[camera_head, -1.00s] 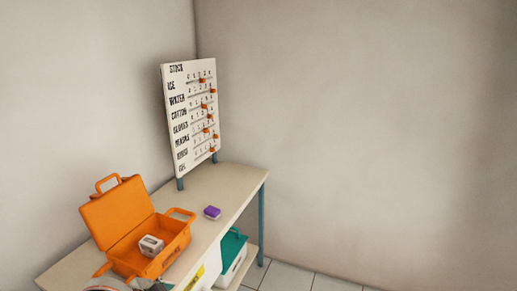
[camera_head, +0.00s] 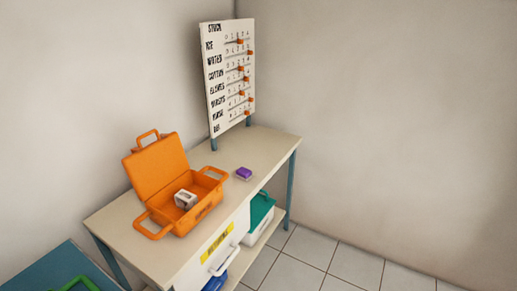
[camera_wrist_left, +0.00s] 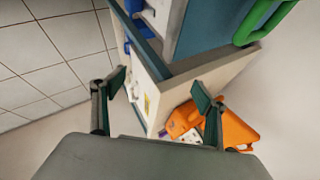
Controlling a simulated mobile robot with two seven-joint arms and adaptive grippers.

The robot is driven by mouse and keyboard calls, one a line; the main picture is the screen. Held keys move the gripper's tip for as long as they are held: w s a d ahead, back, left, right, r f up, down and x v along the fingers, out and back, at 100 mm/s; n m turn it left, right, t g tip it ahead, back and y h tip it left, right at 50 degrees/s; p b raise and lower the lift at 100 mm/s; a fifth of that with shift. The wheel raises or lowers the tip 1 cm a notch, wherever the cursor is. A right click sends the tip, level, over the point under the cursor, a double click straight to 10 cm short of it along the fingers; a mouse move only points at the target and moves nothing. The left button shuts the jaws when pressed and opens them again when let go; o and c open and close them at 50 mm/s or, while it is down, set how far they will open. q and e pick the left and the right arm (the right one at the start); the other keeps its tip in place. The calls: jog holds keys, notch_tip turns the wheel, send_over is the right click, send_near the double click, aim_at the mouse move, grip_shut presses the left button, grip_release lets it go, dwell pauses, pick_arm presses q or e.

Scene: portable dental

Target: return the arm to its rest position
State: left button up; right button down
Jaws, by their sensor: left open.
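My left gripper (camera_wrist_left: 158,88) shows in the left wrist view with its two fingers spread apart and nothing between them. Beyond the fingers, the bench and the orange case appear tilted, with the case near the right finger in the picture. The gap between gripper and case cannot be measured from this view. In the head view neither arm nor gripper shows. The open orange case (camera_head: 198,209) stands on the bench (camera_head: 270,147) with a small white and grey box (camera_head: 186,199) inside. My right gripper is in neither view.
A stock board (camera_head: 228,80) with orange sliders stands at the bench's back. A purple item (camera_head: 243,174) lies right of the case. A teal-lidded box (camera_head: 259,215) sits on the lower shelf. A blue surface (camera_head: 65,265) with a green handle is at bottom left. Right floor is clear.

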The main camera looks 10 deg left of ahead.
pick_arm(q)
jog(key=d+f+n+t+h, duration=0.2)
jog(key=d+f+h, duration=0.3)
jog(key=d+f, duration=0.6)
jog(key=shift+s+d+f+n+t, duration=0.25)
jog(key=shift+f+n+t, duration=0.2)
jog(key=shift+f, duration=0.65)
